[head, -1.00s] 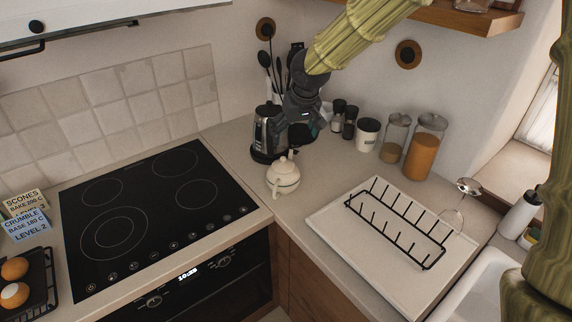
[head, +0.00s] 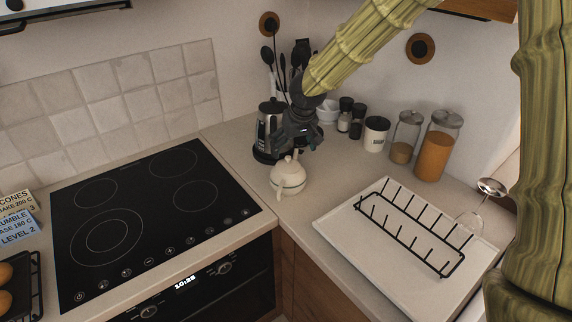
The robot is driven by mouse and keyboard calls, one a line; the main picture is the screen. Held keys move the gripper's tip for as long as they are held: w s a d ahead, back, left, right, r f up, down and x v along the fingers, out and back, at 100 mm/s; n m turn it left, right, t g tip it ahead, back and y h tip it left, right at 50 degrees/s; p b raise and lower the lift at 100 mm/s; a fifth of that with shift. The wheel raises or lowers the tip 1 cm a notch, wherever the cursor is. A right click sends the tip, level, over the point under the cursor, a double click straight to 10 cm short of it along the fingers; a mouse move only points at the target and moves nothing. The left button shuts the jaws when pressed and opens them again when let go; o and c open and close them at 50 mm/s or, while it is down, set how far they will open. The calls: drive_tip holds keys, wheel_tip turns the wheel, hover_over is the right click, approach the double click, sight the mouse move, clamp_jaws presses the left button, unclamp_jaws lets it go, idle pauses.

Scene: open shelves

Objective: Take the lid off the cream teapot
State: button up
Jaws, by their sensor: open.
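The cream teapot (head: 288,180) stands upright on the counter, just right of the black hob. Its lid (head: 287,160), with a small round knob, is on it. My gripper (head: 293,148) is above and just behind the teapot in the picture, pointing down, with its fingers open and close to the lid. The dark fingers blend with the kettle behind, so I cannot tell whether they touch the knob.
A metal kettle (head: 268,130) stands close behind the teapot. A black dish rack (head: 410,236) on a white tray (head: 350,247) lies to the right. Glass jars (head: 434,150), a mug (head: 375,134) and utensils line the wall. The black hob (head: 150,215) is clear.

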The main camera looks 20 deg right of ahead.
sight(288, 157)
drive_tip(key=shift+a+p+x, duration=0.2)
drive_tip(key=shift+p+x, duration=0.3)
drive_tip(key=shift+x, duration=0.65)
drive_tip(key=shift+a+p+x, duration=0.2)
drive_tip(key=shift+p+x, duration=0.3)
drive_tip(key=shift+x, duration=1.4)
drive_tip(key=shift+s, duration=0.15)
drive_tip(key=c, duration=1.2)
